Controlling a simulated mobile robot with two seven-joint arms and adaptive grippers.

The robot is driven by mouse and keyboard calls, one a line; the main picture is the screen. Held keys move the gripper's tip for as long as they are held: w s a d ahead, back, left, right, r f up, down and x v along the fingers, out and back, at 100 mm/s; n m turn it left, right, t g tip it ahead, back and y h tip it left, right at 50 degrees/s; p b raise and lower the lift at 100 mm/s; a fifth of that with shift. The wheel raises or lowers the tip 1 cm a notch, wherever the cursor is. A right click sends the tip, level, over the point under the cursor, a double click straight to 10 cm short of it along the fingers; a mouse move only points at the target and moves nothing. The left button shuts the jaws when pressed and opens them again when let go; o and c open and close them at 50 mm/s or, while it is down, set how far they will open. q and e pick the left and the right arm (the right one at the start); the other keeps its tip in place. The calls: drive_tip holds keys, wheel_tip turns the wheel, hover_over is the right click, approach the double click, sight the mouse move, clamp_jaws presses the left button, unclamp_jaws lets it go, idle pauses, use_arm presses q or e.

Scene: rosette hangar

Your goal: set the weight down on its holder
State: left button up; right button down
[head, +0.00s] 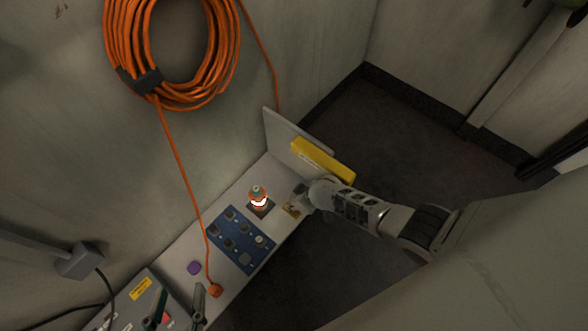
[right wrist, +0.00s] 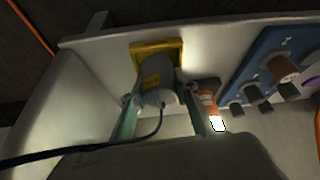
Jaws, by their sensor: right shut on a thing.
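The weight (right wrist: 160,92) is a pale grey rounded body with a yellow label. It sits between the two teal fingers of my right gripper (right wrist: 161,122), which is shut on it. A yellow square (right wrist: 174,46), apparently the holder, shows just beyond the weight in the right wrist view. I cannot tell whether the weight touches it. In the head view, my right gripper (head: 301,200) is over the right end of the bench, beside a small yellowish patch (head: 291,210); the weight is hidden there. My left gripper (head: 178,304) is at the bottom edge, its fingers apart and empty.
A lit orange lamp (head: 258,198) and a blue panel with knobs (head: 240,240) are on the narrow bench (head: 185,250). A yellow block (head: 322,160) is by the end plate (head: 285,125). A dark cord (right wrist: 85,148) crosses the wrist view. An orange cable (head: 182,165) hangs down the wall.

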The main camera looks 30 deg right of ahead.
drive_tip(key=shift+s+f, duration=0.4)
drive_tip(key=shift+s, duration=0.1)
drive_tip(key=c, duration=1.5)
unclamp_jaws()
drive_tip(key=shift+o, duration=0.2)
drive_tip(key=shift+s+f, duration=0.1)
drive_tip(key=w+v, duration=0.1)
drive_tip(key=v, duration=1.1)
drive_tip(key=shift+r, duration=0.4)
drive_tip(key=shift+a, duration=0.15)
